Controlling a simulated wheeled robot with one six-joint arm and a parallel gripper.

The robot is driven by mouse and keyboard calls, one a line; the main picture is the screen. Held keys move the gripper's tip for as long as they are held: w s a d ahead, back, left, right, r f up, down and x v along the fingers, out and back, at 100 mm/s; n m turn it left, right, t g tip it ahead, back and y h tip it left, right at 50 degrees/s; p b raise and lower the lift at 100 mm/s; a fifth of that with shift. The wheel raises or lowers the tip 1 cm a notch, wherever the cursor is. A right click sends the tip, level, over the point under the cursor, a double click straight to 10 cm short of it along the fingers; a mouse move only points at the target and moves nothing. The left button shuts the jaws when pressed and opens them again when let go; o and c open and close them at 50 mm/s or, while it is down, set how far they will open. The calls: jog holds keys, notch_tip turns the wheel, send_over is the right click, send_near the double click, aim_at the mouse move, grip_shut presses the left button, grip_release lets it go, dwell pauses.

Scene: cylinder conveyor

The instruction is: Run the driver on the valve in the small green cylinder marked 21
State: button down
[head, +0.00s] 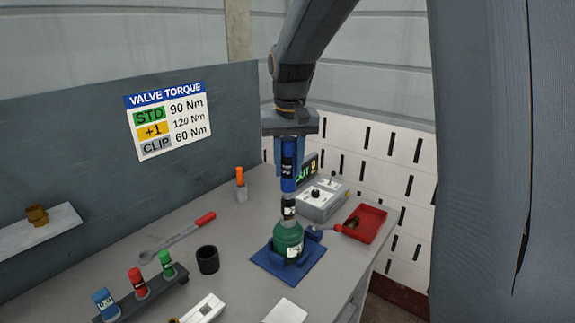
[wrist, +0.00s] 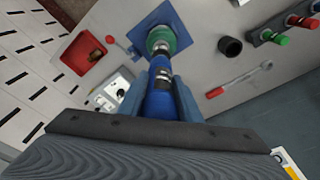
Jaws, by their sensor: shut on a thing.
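The small green cylinder (head: 288,240) stands upright in a blue holder (head: 262,262) on the grey bench. It carries a white label too small to read surely. My gripper (head: 288,160) is shut on the blue driver (head: 288,172), which it holds upright right above the cylinder. The driver's dark lower end with a white mark meets the cylinder's top, so the valve is hidden. In the wrist view the blue driver (wrist: 159,104) sits between my two fingers and its tip is over the green cylinder (wrist: 166,38).
A grey control box (head: 322,200) with a display stands behind. A red tray (head: 368,216) is at the right, a black cup (head: 208,260) left of the cylinder. A red-handled wrench (head: 178,238) and a rack with coloured pieces (head: 140,298) lie left. A torque sign (head: 168,120) hangs behind.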

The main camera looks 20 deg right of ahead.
aim_at(288, 139)
jog(key=shift+r, duration=3.1)
